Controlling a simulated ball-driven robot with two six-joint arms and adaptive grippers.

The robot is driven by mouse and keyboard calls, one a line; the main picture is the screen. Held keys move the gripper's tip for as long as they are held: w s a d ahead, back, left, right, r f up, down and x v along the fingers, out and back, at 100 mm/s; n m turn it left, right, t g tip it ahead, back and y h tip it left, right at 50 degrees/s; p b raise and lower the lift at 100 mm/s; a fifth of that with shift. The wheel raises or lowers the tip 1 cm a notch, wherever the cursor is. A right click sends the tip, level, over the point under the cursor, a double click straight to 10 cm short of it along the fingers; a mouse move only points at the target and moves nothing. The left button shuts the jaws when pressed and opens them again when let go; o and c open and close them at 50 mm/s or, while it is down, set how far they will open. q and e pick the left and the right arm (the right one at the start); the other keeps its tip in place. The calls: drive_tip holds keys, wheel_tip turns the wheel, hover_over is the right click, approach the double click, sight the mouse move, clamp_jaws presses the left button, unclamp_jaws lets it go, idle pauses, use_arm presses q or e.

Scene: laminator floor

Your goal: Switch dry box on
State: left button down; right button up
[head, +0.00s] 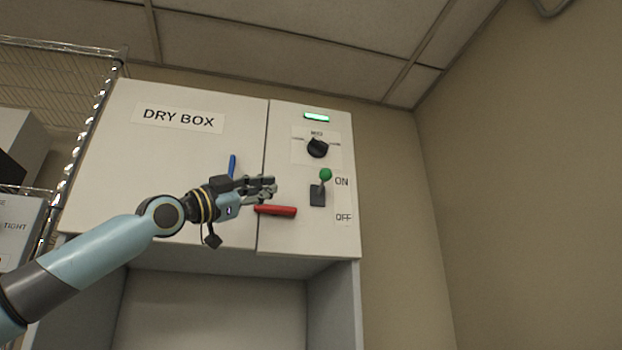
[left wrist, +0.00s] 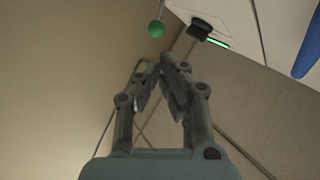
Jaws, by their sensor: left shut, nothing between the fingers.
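The dry box (head: 190,165) is a white cabinet labelled DRY BOX, with a control panel on its right. On the panel a lever switch with a green ball knob (head: 326,174) points up toward ON, above the OFF mark. A green indicator light (head: 317,117) glows at the top; it also shows in the left wrist view (left wrist: 218,42). The green knob is at the upper middle of the left wrist view (left wrist: 156,29), ahead of the fingers. My left gripper (head: 272,188) is shut and empty, left of the lever and apart from it. My right gripper is out of view.
A black rotary knob (head: 317,148) sits above the lever. A red handle (head: 275,210) sticks out just below my left gripper, and a blue handle (head: 232,166) is on the door behind it. A wire rack (head: 85,130) stands at the left. Space right of the cabinet is clear.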

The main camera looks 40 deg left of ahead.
sight(320, 175)
use_arm(q)
drive_tip(key=p+x, duration=0.8)
drive_tip(key=x, duration=0.5)
drive_tip(key=shift+w+d+f, duration=0.1)
drive_tip(key=shift+w, duration=0.05)
drive_tip(key=shift+r, duration=0.8)
drive_tip(key=shift+f, duration=0.15)
